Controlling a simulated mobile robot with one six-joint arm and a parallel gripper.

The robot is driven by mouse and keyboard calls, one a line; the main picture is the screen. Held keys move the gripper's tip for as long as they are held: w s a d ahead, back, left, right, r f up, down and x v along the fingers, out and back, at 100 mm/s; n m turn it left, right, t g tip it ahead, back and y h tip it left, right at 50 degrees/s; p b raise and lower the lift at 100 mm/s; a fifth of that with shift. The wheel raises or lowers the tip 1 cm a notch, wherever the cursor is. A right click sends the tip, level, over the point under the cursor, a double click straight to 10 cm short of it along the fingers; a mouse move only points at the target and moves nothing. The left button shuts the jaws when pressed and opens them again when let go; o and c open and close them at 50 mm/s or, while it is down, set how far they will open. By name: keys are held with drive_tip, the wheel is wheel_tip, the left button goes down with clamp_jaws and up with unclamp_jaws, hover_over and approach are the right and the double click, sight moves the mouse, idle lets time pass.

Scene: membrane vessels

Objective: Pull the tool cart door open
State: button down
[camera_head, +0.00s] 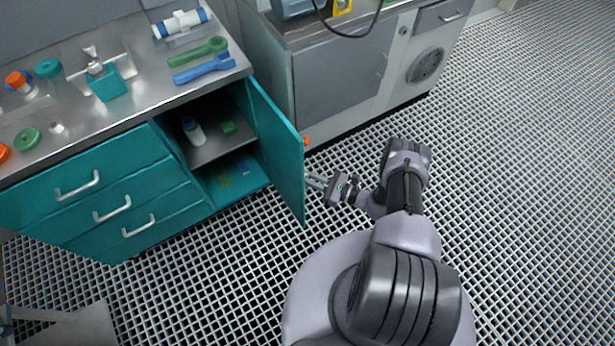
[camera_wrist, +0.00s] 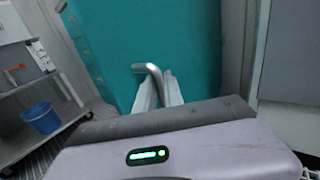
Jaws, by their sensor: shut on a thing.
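The teal tool cart door (camera_head: 277,150) stands open, swung well out from the cart (camera_head: 100,207), with the shelves inside exposed. In the wrist view the outer face of the door (camera_wrist: 185,40) fills the upper middle. Its bent metal handle (camera_wrist: 150,69) shows between my gripper's fingers (camera_wrist: 159,90). In the head view my gripper (camera_head: 316,181) is at the right side of the door, near its free edge, and the handle is hidden there. The gripper is shut on the handle.
Inside the cart are a white bottle (camera_head: 194,131) and a green item (camera_head: 228,127). Tools and fittings lie on the steel top (camera_head: 150,85). A grey cabinet (camera_head: 338,80) stands close behind the door. The grated floor (camera_head: 520,150) is clear to the right.

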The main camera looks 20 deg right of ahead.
drive_tip(key=shift+w, duration=0.1)
drive_tip(key=c, duration=1.7)
unclamp_jaws()
drive_tip(key=shift+c, duration=0.2)
drive_tip(key=p+v, duration=0.1)
drive_tip(key=v, duration=1.6)
drive_tip(key=shift+p, duration=0.35)
drive_tip(key=shift+d+r, duration=0.15)
